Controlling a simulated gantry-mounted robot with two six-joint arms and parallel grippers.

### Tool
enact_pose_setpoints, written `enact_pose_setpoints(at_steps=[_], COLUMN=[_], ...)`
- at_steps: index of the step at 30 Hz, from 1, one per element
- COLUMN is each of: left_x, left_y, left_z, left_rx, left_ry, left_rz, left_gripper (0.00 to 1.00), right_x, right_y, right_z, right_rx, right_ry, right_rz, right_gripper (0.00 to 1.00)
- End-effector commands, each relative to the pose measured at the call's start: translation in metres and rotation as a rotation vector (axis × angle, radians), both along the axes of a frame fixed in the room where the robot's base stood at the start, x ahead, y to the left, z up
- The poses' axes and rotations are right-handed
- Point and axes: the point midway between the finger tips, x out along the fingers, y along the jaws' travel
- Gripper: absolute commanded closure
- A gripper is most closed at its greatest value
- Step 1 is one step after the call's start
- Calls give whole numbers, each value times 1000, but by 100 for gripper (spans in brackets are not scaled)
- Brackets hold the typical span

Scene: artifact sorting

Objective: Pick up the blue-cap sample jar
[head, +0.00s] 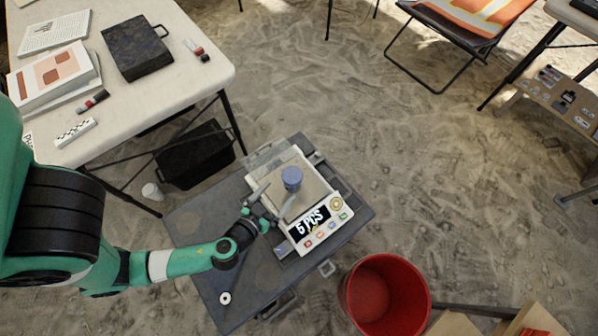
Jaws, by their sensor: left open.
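The scale sits on a dark grey case-like table (199,222). My left gripper (272,203) reaches in from the left. It is open, with its fingers over the scale's left edge, just left of and below the jar in the picture. The fingers appear apart from the jar. The jar's body is mostly hidden under its cap. My right gripper is not in view.
A red bucket (345,296) stands on the sandy floor at the lower right. A white table (170,96) with books, a dark box (137,47) and markers is at the upper left. A folding chair (455,45) is at the top right. Sand between them is open.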

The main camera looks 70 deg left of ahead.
Motion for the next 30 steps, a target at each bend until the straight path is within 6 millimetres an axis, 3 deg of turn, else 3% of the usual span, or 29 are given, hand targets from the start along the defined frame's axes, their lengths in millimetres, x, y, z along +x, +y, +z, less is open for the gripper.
enact_pose_setpoints(at_steps=[5,14,20,30], left_x=[9,46,50,88], left_y=[7,34,37,62], left_z=[-4,-22,-24,-41], left_rx=[-2,0,-1,0], left_ry=[-1,-3,-2,-3], left_rz=[7,4,1,1], left_gripper=[0,0,0,0], right_x=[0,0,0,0], right_y=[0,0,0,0], right_z=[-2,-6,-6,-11], right_rx=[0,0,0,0], right_ry=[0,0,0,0], right_rz=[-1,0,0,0], right_gripper=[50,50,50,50])
